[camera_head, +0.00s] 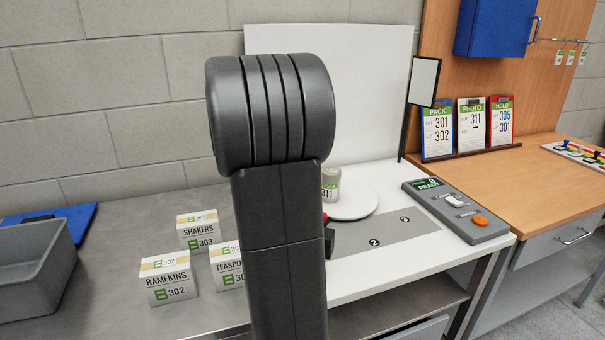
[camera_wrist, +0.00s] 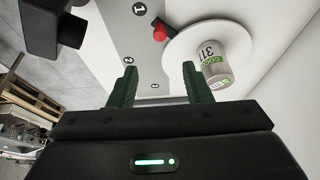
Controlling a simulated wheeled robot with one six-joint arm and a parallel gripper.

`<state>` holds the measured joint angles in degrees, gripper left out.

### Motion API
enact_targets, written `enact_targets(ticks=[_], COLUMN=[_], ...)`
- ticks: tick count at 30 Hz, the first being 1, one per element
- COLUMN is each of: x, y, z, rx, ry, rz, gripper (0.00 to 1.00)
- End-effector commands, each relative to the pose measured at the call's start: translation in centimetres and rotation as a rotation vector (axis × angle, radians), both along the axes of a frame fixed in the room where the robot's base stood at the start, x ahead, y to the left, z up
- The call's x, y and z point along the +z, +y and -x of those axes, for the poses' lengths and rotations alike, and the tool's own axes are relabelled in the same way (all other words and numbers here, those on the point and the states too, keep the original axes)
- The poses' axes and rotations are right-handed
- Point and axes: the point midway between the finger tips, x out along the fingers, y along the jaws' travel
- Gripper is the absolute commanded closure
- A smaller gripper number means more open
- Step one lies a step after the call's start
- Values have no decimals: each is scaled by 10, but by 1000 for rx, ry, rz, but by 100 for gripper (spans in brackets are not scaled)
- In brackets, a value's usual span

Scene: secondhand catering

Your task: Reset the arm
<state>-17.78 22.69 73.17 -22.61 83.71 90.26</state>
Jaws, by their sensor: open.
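My gripper (camera_wrist: 158,85) shows in the wrist view, its two green fingers apart with nothing between them. In the head view my dark arm stands upright in the middle and hides the gripper and part of the white table. A small canister labelled 311 (camera_wrist: 213,62) stands on a round white plate (camera_wrist: 240,75), beside the right finger and apart from it. The canister also shows in the head view (camera_head: 330,186), partly behind my arm, on the plate (camera_head: 358,203).
Boxes marked Shakers (camera_head: 198,230), Ramekins (camera_head: 167,279) and Teaspoons (camera_head: 226,266) stand on the steel counter. A grey bin (camera_head: 35,265) is at the left. A control box (camera_head: 458,211) sits on the white table's right side.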

Motion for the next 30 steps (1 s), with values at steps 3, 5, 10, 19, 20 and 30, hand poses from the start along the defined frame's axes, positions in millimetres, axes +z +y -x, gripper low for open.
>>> enact_targets(ticks=[3, 5, 10, 19, 20, 30], x=[-1, -3, -20, -74, -80, -123], y=[0, -1, -8, -29, -32, -48], z=[0, 0, -3, -10, -11, -17], rx=[0, 0, -1, -1, -1, -1], ry=[0, 1, 4, 4, 5, 3], rz=[0, 0, 1, 3, 3, 1], gripper=[55, 55, 55, 55, 55, 55])
